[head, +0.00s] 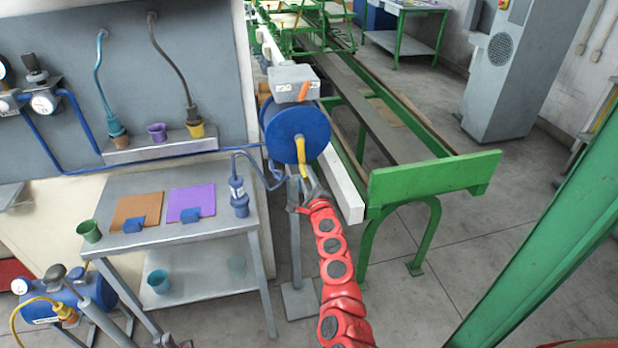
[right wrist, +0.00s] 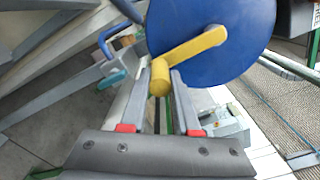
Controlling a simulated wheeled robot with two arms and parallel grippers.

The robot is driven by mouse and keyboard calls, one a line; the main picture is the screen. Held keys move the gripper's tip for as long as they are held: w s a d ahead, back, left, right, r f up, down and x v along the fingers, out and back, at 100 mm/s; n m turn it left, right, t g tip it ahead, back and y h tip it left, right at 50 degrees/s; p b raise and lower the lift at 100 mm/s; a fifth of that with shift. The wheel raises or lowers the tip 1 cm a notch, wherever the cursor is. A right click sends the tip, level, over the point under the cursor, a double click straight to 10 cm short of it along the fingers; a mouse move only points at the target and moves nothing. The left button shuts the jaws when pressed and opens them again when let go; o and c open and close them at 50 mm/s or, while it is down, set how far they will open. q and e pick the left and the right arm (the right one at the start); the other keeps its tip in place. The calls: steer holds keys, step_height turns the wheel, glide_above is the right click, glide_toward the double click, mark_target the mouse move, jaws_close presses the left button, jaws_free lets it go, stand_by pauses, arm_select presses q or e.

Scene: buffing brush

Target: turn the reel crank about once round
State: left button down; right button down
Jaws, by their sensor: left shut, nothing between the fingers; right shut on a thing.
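The blue hose reel (head: 297,130) stands on a grey post, with its round face toward me. Its yellow crank (head: 301,150) points down from the hub in the head view. In the right wrist view the blue reel disc (right wrist: 211,40) fills the top, and the crank arm (right wrist: 195,47) runs down-left from the hub to a yellow knob (right wrist: 160,80). My right gripper (head: 305,184) reaches up to the crank's lower end on my red arm. Its two fingers are shut on the knob, one on each side. I cannot make out my left gripper in these views.
A grey table (head: 180,235) with an orange and a purple mat stands left of the reel. A blue bottle (head: 238,196) is at its right edge. A green-ended conveyor (head: 430,180) and a white beam (head: 341,184) lie close on the right.

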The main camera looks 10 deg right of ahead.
steer(key=shift+f, duration=0.1)
steer(key=c, duration=0.7)
jaws_free()
steer(key=shift+o, duration=0.2)
steer(key=shift+s, duration=0.15)
steer(key=shift+s, duration=0.2)
steer(key=s+b, duration=0.1)
steer(key=s, duration=1.5)
steer(key=shift+s+d, duration=0.25)
steer(key=shift+s, duration=0.1)
